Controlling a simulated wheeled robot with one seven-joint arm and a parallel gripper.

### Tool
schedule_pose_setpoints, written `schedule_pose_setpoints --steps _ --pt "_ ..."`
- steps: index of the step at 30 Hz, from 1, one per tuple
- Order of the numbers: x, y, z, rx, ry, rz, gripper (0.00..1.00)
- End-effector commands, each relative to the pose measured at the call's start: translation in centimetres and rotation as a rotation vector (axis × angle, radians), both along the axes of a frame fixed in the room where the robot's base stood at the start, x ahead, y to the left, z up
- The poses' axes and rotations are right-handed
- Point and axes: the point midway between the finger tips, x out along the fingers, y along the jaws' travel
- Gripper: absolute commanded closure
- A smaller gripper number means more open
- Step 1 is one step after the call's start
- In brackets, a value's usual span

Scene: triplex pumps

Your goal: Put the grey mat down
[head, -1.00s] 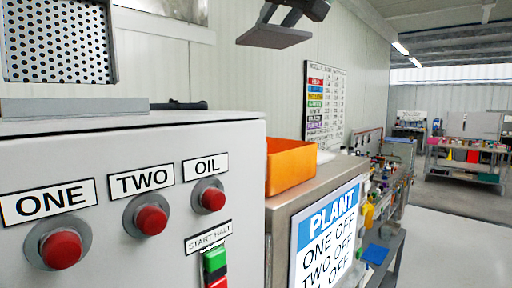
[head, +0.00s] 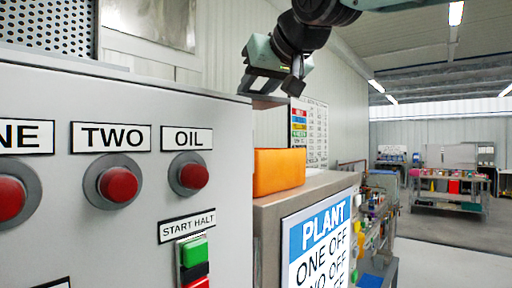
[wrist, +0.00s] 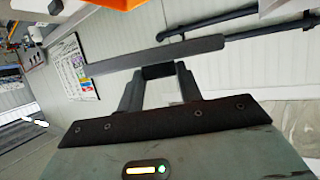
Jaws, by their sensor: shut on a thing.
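The grey mat (wrist: 155,55) shows nearly edge-on in the wrist view as a thin, long grey strip. My gripper (wrist: 160,72) is shut on the middle of it. In the head view my gripper (head: 298,72) is in the air above and behind the orange bin, right of the grey cabinet. A small dark plate (head: 292,89) at its fingertips looks like the mat, seen tilted. The mat touches nothing else that I can see. Its broad face is hidden in the wrist view.
The grey cabinet (head: 150,240) with red buttons fills the left. The orange bin (head: 279,172) sits on a metal-topped box (head: 325,188) with a PLANT sign (head: 318,235). A wall chart (head: 309,130) hangs behind. A cluttered bench (head: 375,225) runs right, with open floor (head: 445,265) beyond.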

Motion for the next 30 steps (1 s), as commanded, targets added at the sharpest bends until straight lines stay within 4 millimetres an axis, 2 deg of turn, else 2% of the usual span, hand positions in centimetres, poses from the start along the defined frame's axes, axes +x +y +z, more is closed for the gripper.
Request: schedule_pose_setpoints --steps 3,8,15,30 --pt "0.0 -0.1 -1.8 -0.003 0.001 0.000 0.86" --pt "0.0 0.0 -3.1 -0.002 0.000 -0.001 0.86" --pt "0.0 -0.1 -6.4 -0.002 0.001 -0.001 0.86" --pt "0.0 0.0 -7.4 -0.001 0.000 0.000 0.86"
